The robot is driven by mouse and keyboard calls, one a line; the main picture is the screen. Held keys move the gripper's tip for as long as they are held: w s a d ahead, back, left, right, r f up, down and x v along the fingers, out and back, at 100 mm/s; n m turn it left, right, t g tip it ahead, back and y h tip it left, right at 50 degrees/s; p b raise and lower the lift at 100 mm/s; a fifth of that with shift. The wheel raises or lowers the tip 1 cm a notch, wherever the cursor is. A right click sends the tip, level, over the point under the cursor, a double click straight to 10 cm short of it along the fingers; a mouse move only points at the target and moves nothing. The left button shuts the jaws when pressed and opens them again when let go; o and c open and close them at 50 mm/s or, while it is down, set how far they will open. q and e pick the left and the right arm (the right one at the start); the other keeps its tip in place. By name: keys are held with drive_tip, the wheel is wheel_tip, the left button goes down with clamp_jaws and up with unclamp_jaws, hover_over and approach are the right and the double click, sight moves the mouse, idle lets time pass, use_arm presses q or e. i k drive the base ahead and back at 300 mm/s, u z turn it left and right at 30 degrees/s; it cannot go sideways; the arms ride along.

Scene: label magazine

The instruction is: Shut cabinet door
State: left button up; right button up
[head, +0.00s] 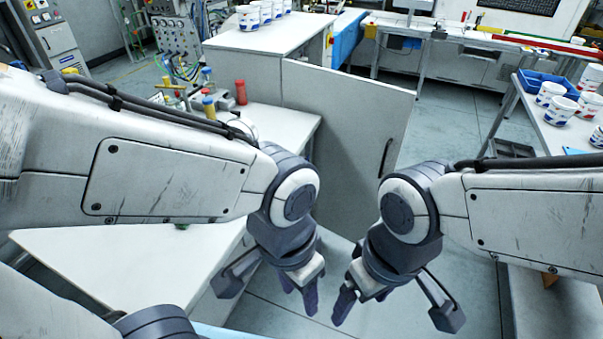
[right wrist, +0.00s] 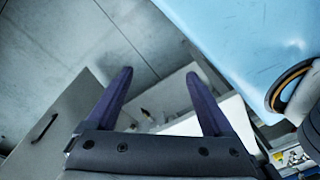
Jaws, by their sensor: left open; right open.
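The cabinet door (head: 345,125) is a flat light grey panel. It stands open, swung out from the white-topped cabinet (head: 245,38) behind it, with its dark bar handle (head: 386,158) near the edge on the right. In the right wrist view the door (right wrist: 62,112) and its handle (right wrist: 44,128) show on the left, beyond the fingers. My left gripper (head: 298,290) is open and empty in front of the door, low in the picture. My right gripper (head: 361,300) is open and empty beside it, below the handle in the picture; its fingers frame the right wrist view (right wrist: 158,78). Neither touches the door.
A white table (head: 120,265) lies under my left arm. Several bottles and a red container (head: 241,92) stand on a bench left of the door. White tubs (head: 560,112) and a blue bin (head: 541,84) sit on a table at the right. Grey floor (head: 455,130) is clear right of the door.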

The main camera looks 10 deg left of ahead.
sight(358, 141)
drive_tip(key=u, duration=0.05)
drive_tip(key=k, duration=0.6)
drive_tip(key=u, duration=0.05)
drive_tip(key=i, duration=1.5)
drive_tip(key=z, duration=0.55)
